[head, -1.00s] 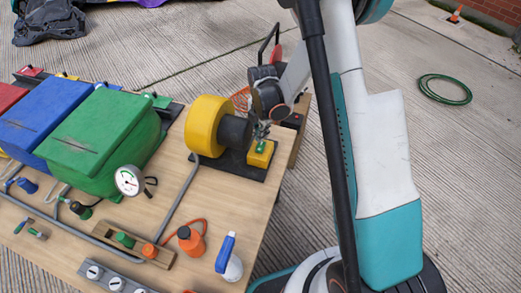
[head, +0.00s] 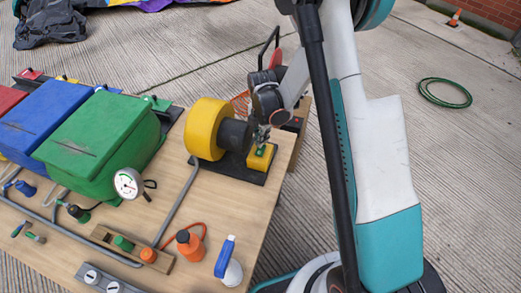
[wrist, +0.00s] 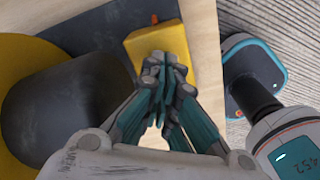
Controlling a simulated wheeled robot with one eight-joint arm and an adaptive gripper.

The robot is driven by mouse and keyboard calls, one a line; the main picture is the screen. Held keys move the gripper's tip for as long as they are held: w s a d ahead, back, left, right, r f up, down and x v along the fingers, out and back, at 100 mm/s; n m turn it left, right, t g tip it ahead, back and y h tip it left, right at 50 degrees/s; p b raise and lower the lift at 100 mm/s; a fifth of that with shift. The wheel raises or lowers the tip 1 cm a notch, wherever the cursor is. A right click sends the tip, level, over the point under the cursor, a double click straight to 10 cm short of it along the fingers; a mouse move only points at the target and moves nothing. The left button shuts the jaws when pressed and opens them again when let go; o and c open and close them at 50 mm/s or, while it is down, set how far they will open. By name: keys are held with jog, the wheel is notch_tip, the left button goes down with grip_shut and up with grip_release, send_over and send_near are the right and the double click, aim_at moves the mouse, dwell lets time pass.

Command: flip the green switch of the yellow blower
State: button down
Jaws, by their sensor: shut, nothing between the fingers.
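The yellow blower (head: 205,128) with its dark motor stands on a black base plate (head: 248,175) near the right edge of the table. Its yellow switch box (head: 259,160) carries a green switch (head: 260,152). My gripper (head: 262,133) is shut and empty, right above the switch box in the head view. In the wrist view, my gripper's fingers (wrist: 166,62) are pressed together over the near edge of the yellow box (wrist: 155,38). They hide the green switch there, and I cannot tell whether they touch it.
A green box (head: 95,145) and a blue box (head: 48,113) stand left of the blower. A pressure gauge (head: 128,183), an orange bottle (head: 190,244) and a spray bottle (head: 229,262) stand on the wooden table (head: 205,215). A green hose coil (head: 445,93) lies on the ground.

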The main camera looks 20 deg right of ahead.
jog(key=shift+f+b, duration=0.95)
jog(key=shift+f, duration=0.15)
dwell(1.1)
jog(key=shift+r, duration=0.1)
jog(key=shift+r+p, duration=1.95)
jog(key=shift+r, duration=1.5)
